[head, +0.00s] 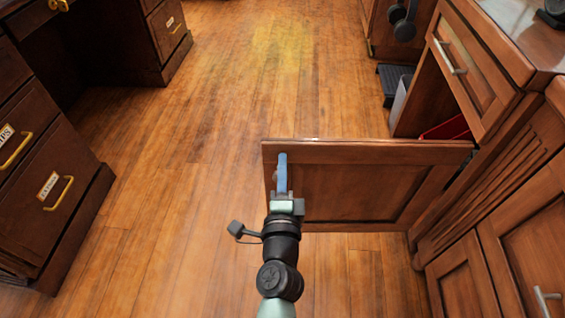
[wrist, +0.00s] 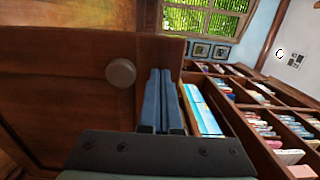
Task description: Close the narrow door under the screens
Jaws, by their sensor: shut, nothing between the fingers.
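The narrow wooden door (head: 355,192) stands wide open, sticking out to the left from the cabinet on the right in the head view. Its panel (wrist: 60,95) fills the left of the wrist view, with a round knob (wrist: 120,72) near its free edge. My gripper (head: 282,160) is at the door's free left end, by its upper corner. In the wrist view its blue fingers (wrist: 158,95) are together and empty, just right of the knob. I cannot tell whether they touch the door. The screens are not in view.
The open cabinet holds something red (head: 448,128). A drawer (head: 475,70) with a metal handle is above it. A dark desk with brass-handled drawers (head: 55,185) stands at left. The wooden floor (head: 215,130) between is clear. Bookshelves (wrist: 255,105) show in the wrist view.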

